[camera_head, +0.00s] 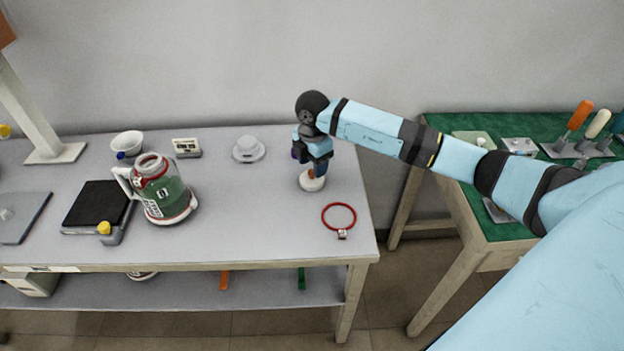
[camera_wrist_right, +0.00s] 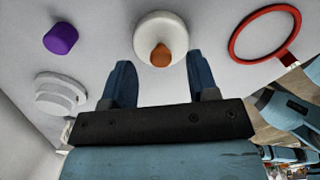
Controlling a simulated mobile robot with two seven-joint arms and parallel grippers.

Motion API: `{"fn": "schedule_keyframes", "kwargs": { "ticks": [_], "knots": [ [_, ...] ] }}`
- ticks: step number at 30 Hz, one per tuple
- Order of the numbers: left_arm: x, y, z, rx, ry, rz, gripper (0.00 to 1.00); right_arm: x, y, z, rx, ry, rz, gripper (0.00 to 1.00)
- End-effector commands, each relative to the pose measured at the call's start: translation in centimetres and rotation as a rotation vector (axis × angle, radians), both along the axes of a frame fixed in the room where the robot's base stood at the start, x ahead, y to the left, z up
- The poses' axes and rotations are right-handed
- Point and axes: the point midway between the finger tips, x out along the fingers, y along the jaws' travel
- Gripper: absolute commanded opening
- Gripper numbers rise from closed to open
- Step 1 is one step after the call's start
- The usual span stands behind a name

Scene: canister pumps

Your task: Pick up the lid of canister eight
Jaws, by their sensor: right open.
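A round white lid (camera_head: 309,185) with an orange knob lies on the grey table, right of the middle. It shows in the right wrist view (camera_wrist_right: 148,30) with its knob (camera_wrist_right: 160,56) toward my gripper. I cannot read a number on it. A glass canister (camera_head: 165,190) with a handle, red rim and green contents stands further left, without a lid; its label is too small to read. My right gripper (camera_head: 316,166) is over the lid, pointing down, open and empty; its fingers (camera_wrist_right: 160,64) are on either side of the knob in the picture. My left gripper is out of view.
A red ring (camera_head: 339,216) lies right of the lid. A purple cap (camera_wrist_right: 61,39) and a white stepped piece (camera_head: 248,149) are near it. A black-topped scale (camera_head: 97,204), white bowl (camera_head: 127,143) and small meter (camera_head: 186,147) stand left. A green-topped table (camera_head: 470,122) is at right.

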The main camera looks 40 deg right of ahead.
Motion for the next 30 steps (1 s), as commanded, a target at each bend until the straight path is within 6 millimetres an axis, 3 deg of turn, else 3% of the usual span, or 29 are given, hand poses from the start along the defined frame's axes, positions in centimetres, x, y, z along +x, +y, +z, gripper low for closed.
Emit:
{"fn": "schedule_keyframes", "kwargs": {
  "ticks": [4,11,12,19,30],
  "knots": [
    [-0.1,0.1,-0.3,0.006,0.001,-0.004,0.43,-0.1,0.1,-2.3,0.002,0.002,0.000,0.54],
    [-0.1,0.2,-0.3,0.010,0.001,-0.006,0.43,-0.1,0.1,-2.7,0.001,-0.001,0.000,0.54],
    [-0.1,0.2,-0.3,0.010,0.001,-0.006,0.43,-0.1,0.1,-2.7,0.001,-0.001,0.000,0.52],
    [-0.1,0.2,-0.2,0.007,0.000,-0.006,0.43,-0.1,0.1,-2.7,0.001,0.000,0.000,0.01],
    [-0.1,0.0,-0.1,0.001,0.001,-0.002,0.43,-0.1,0.1,-2.2,0.001,-0.001,0.001,0.01]
  ]
}}
